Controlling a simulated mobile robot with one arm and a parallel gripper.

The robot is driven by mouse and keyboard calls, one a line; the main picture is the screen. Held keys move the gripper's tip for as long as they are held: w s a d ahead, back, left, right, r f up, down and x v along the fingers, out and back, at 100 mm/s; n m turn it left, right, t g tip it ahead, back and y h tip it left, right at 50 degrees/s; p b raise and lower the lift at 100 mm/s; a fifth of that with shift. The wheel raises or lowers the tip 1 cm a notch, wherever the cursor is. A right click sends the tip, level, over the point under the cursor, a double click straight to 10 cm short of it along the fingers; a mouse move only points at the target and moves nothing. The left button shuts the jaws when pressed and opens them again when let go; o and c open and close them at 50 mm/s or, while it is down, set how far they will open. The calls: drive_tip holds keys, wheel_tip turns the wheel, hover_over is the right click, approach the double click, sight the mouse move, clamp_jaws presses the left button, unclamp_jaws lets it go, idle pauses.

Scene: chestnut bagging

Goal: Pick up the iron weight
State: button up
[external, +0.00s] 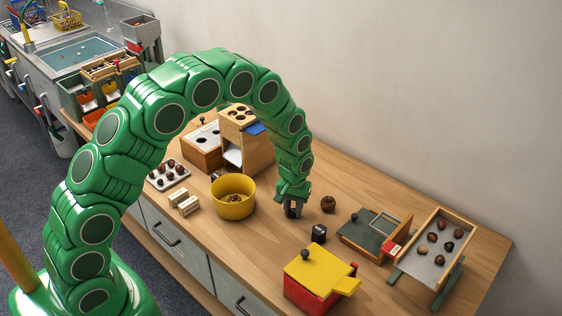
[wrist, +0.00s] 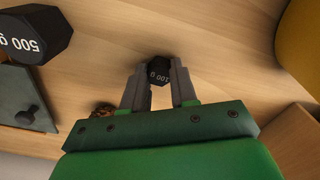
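My gripper (external: 292,212) is low over the middle of the wooden counter, fingers pointing down. In the wrist view my gripper (wrist: 160,74) has a small black iron weight (wrist: 159,70) marked 100 g between its fingertips, with a finger against each side. In the external view this weight is mostly hidden by the fingers. I cannot tell whether it is clear of the counter. A larger black weight (external: 318,233), marked 500 g in the wrist view (wrist: 34,36), stands apart to the right of my gripper.
A yellow bowl (external: 233,212) stands left of my gripper. A brown round thing (external: 328,204) lies close on the right. A red box with a yellow lid (external: 318,272), a dark board (external: 366,236) and a tray of chestnuts (external: 413,266) stand farther right. A wooden dispenser (external: 258,153) stands behind.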

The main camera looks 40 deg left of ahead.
clamp_jaws()
drive_tip(key=shift+r, duration=0.1)
